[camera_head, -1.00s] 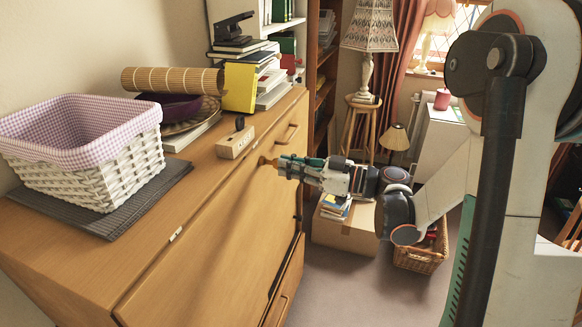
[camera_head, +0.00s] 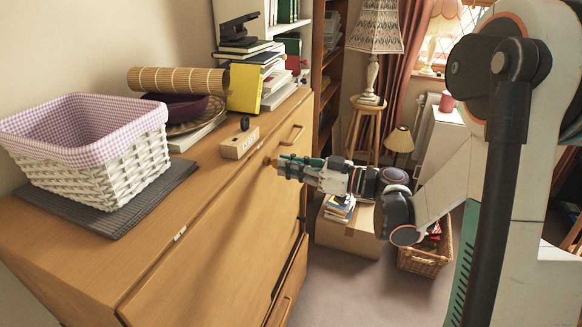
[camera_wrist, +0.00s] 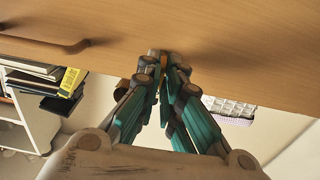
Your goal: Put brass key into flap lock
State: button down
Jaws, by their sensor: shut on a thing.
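My gripper (camera_head: 282,166) reaches in from the right to the wooden front of the bureau flap (camera_head: 205,215). In the wrist view, my gripper (camera_wrist: 163,60) has its teal fingers closed together at the tips on the brass key (camera_wrist: 163,62), of which only a small yellowish part shows. In the head view the key (camera_head: 268,161) shows as a small blob between the fingertips and the flap. The fingertips are at or very close to the wood. The flap lock is hidden behind the fingertips, and I cannot tell whether the key is inside it.
A small labelled wooden block (camera_head: 240,143) stands on the bureau top near the gripper. A white wicker basket (camera_head: 105,165), books (camera_head: 270,75) and a rolled mat (camera_head: 178,80) also lie there. A cardboard box (camera_head: 347,232) and wicker basket (camera_head: 428,255) stand on the floor.

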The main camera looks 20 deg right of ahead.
jog(key=shift+w+a, duration=0.15)
jog(key=shift+a, duration=0.15)
dwell(0.4)
jog(key=c, duration=1.8)
grip_release()
jog(key=o, duration=0.6)
jog(key=shift+c, duration=0.2)
jog(key=shift+d, duration=0.1)
jog(key=v, duration=0.8)
jog(key=shift+b, duration=0.45)
